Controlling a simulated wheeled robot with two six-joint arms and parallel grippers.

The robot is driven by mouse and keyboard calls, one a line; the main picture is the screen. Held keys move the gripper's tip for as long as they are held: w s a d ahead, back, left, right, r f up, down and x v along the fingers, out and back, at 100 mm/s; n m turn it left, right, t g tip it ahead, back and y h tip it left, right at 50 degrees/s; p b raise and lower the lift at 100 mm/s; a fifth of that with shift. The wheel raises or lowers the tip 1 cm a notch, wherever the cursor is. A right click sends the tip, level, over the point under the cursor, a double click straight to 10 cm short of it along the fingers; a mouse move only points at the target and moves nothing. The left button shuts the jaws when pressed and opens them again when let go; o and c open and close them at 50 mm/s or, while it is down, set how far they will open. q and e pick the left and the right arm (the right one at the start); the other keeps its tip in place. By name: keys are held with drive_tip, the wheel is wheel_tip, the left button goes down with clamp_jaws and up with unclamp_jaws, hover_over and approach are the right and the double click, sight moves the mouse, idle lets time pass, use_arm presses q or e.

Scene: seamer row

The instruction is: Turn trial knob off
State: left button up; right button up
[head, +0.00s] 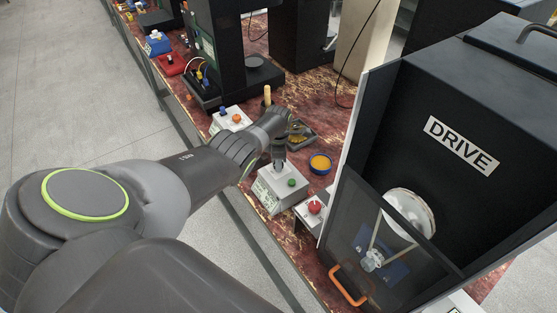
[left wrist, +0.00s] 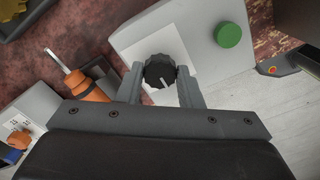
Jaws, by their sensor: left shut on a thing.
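The trial knob appears to be the black ribbed knob (left wrist: 160,70) with a white pointer line, on a pale grey control box (head: 269,197) that also bears a green button (head: 291,183). The box and green button (left wrist: 228,34) also show in the left wrist view. The pointer line slants toward the lower right in that view. My left gripper (head: 279,153) reaches down over the box from the left, its two fingers on either side of the knob and shut on it. In the head view the gripper mostly hides the knob. My right gripper is not in view.
A box with a red button (head: 314,207) stands close on the right, beside the black DRIVE cabinet (head: 455,115) with its orange-handled guard (head: 348,287). A blue-rimmed tin (head: 320,163) and a dark tray (head: 301,136) lie behind. An orange-handled screwdriver (left wrist: 85,82) is near the left finger.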

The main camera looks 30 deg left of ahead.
use_arm(q)
drive_tip(key=shift+a+r, duration=0.1)
idle(0.3)
drive_tip(key=o, duration=1)
drive_tip(key=shift+c, duration=0.2)
drive_tip(key=shift+r+p, duration=0.3)
drive_tip(key=shift+r, duration=0.1)
wheel_tip(320, 180, up, 8)
drive_tip(key=p, duration=0.3)
drive_tip(key=shift+f, duration=0.25)
wheel_tip(320, 180, up, 9)
drive_tip(key=shift+b, duration=0.3)
